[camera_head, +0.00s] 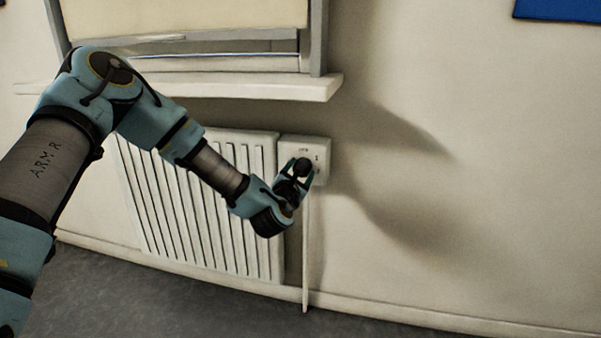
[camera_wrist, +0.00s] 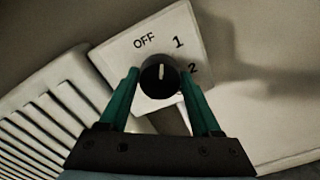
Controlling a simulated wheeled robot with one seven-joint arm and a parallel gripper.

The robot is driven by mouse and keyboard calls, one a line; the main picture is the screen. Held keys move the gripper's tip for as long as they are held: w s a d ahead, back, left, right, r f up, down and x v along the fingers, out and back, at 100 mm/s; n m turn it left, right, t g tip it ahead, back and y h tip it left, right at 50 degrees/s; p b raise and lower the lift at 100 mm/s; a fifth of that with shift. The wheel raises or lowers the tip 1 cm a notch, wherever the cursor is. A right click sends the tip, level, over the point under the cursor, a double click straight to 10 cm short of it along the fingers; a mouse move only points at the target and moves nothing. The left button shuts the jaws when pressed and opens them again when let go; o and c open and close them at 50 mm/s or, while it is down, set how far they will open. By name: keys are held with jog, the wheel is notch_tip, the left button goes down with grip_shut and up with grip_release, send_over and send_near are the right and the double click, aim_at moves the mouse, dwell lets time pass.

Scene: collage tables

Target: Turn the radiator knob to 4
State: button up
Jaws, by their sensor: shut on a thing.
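The radiator knob (camera_head: 304,164) is round and black, on a white square dial plate (camera_head: 316,146) beside the radiator. In the wrist view the knob (camera_wrist: 158,77) has a pale pointer line, which points up in the picture, between OFF and 1 on the plate (camera_wrist: 116,60). The 2 shows to the right of the knob; no 3 or 4 is readable. My gripper (camera_wrist: 160,83) has its green fingers on both sides of the knob and is shut on it. In the head view my gripper (camera_head: 303,173) partly covers the knob and plate.
The white ribbed radiator (camera_head: 262,210) stands left of the plate, under a window sill (camera_head: 220,90). A thin white pipe (camera_head: 306,255) runs down below the plate.

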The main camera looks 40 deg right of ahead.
jog(key=n+b, duration=0.6)
jog(key=n, duration=2.8)
jog(key=shift+f+n, duration=0.1)
jog(key=shift+n, duration=0.2)
dwell(0.5)
jog(key=o, duration=1.4)
